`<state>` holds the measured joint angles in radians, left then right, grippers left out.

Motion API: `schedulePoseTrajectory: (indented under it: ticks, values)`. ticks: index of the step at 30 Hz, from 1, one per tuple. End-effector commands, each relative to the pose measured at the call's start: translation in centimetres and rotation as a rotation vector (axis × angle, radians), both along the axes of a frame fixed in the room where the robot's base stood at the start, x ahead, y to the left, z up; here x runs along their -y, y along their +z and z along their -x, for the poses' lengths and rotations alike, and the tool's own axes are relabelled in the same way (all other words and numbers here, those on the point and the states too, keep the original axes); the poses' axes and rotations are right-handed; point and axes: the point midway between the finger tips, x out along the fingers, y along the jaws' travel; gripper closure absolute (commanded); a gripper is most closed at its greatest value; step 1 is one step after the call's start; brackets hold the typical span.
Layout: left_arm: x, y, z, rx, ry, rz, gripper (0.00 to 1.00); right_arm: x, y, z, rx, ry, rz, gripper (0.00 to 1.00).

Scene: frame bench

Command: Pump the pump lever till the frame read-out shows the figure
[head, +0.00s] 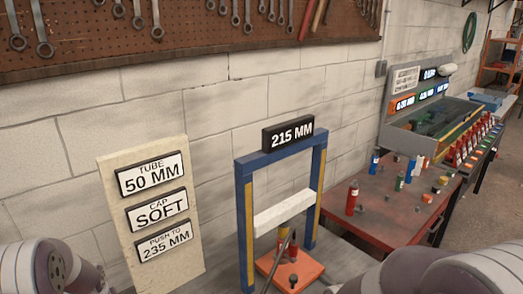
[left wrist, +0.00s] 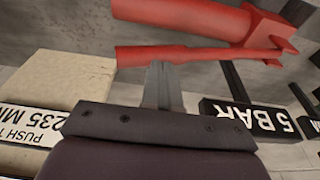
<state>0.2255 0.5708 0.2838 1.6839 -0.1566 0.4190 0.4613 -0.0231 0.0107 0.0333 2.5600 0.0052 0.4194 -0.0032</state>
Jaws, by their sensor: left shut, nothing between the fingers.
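The frame read-out (head: 292,135) shows 215 MM on top of the blue frame (head: 243,225). A pale board (head: 118,218) at its left carries signs; the lowest sign (head: 164,241) says PUSH TO 235 MM. In the left wrist view my left gripper (left wrist: 163,70) is shut with nothing in its fingers. Its fingertips are right at a red bar (left wrist: 200,54), which looks like the pump lever; I cannot tell if they touch. A thicker red part (left wrist: 185,15) is beside it. A sign (left wrist: 240,117) there reads 5 BAR. My right gripper is not in view.
A white crossbar (head: 284,211) spans the frame above an orange-red plate (head: 308,268). A red table (head: 390,212) with small bottles and parts stands to the right. Tools hang on a pegboard (head: 180,30) on the block wall.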

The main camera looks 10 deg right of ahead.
Motion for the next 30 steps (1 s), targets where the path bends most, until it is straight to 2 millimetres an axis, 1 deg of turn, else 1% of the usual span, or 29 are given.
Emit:
schedulePoseTrajectory:
  ticks: [22, 23, 30]
  values:
    - [0.0, -0.1, 0.0, 0.001, 0.001, 0.0, 1.0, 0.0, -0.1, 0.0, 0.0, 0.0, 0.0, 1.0]
    - [0.0, -0.2, 0.0, 0.001, 0.0, 0.0, 1.0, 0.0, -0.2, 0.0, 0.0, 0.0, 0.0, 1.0]
    - [0.0, -3.0, -0.1, 0.002, 0.001, 0.0, 1.0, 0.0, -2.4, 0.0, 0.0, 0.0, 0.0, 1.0]
